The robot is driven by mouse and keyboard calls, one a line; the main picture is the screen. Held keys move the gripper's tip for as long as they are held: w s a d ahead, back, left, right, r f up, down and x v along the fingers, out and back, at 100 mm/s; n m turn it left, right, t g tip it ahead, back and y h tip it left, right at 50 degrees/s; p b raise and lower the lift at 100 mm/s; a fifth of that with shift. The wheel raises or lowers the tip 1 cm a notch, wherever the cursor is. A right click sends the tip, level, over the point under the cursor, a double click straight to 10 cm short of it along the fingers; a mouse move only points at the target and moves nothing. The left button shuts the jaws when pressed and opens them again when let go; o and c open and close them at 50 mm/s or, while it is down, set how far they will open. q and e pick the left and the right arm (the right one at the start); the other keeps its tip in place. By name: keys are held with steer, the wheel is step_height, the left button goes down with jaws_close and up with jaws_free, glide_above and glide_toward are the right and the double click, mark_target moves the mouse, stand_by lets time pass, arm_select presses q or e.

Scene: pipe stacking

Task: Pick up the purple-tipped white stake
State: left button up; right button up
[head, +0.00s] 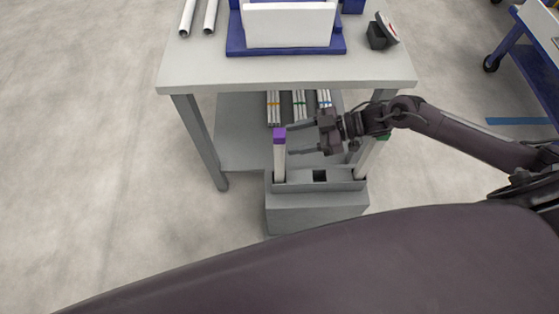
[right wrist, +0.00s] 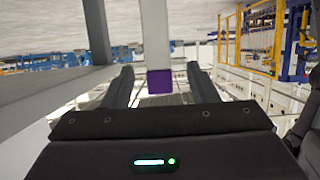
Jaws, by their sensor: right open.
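The purple-tipped white stake (head: 279,158) stands upright in the left part of a grey holder box (head: 318,207) in the head view. Its purple tip is at the top. My right gripper (head: 291,140) comes from the right with its fingers pointing left at the upper part of the stake. In the right wrist view the stake (right wrist: 155,40) shows between the two open fingers (right wrist: 158,85), its purple end low in the picture. I cannot tell whether a finger touches it. My left gripper is not in view.
A grey table (head: 290,72) stands behind the holder, with a blue and white fixture (head: 287,27) and two white pipes (head: 198,15) on top. Bundled pipes (head: 299,106) lie on its lower shelf. Another white stake (head: 364,158) stands at the holder's right, beside an empty square hole.

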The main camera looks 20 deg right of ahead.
steer(key=x, duration=0.4)
steer(key=shift+w+a+f, duration=0.2)
steer(key=shift+a, duration=0.05)
steer(key=shift+a+f, duration=0.1)
steer(key=shift+a, duration=0.1)
jaws_close()
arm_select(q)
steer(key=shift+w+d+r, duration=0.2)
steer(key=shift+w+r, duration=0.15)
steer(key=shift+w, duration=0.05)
arm_select(e)
steer(key=shift+w, duration=0.1)
step_height(320, 180, up, 30)
steer(key=p, duration=1.2)
glide_above(279, 142)
steer(key=w, duration=0.1)
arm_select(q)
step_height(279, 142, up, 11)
arm_select(e)
steer(key=shift+w+d, duration=0.2)
steer(key=shift+d, duration=0.05)
